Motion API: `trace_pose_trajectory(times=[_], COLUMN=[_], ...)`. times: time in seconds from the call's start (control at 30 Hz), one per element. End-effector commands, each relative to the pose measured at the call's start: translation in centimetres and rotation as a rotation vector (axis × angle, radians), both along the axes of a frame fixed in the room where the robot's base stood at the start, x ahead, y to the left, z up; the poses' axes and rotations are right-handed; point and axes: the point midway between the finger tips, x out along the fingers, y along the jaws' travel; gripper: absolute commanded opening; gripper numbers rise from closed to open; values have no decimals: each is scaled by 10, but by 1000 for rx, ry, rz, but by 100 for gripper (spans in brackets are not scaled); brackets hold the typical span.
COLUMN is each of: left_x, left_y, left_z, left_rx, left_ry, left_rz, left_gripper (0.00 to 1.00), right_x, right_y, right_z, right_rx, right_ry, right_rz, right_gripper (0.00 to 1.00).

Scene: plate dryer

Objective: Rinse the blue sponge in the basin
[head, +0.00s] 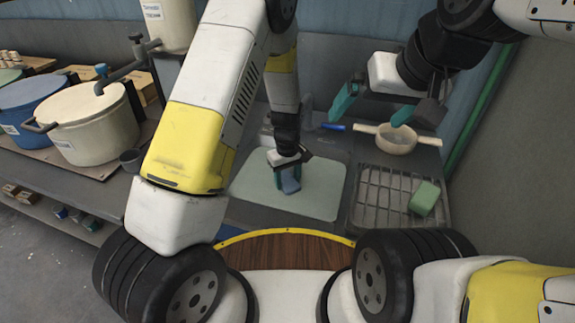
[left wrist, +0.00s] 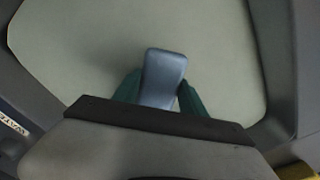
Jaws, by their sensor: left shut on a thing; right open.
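The blue sponge (head: 290,186) is pinched between the fingers of my left gripper (head: 287,176), over the pale grey-green surface of the basin (head: 318,205). In the left wrist view the sponge (left wrist: 164,78) sticks out between the green fingertips, with the basin (left wrist: 70,45) filling most of the background. I cannot tell whether the sponge touches the basin's surface. My right gripper (head: 375,107) is open and empty, raised at the back right near a strainer.
A wire rack (head: 380,205) with a green sponge (head: 425,198) lies right of the basin. The strainer (head: 396,141) with two handles sits behind the rack. A blue-handled item (head: 333,127) lies behind the basin. A cream pot (head: 92,122) and a blue pot (head: 30,105) stand left.

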Motion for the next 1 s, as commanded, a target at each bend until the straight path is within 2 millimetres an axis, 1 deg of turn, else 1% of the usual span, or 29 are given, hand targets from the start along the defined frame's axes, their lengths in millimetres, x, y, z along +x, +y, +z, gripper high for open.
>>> trace_pose_trajectory(times=[0.1,1.0], left_x=[0,0], left_y=[-1,-1], left_z=[12,93], left_rx=[-1,-1], left_ry=[0,-2], left_rz=[-1,0], left_gripper=[8,8], right_x=[0,0], right_y=[0,0], right_z=[0,0], right_rx=[0,0], right_ry=[0,0], right_rz=[0,0], right_gripper=[100,100])
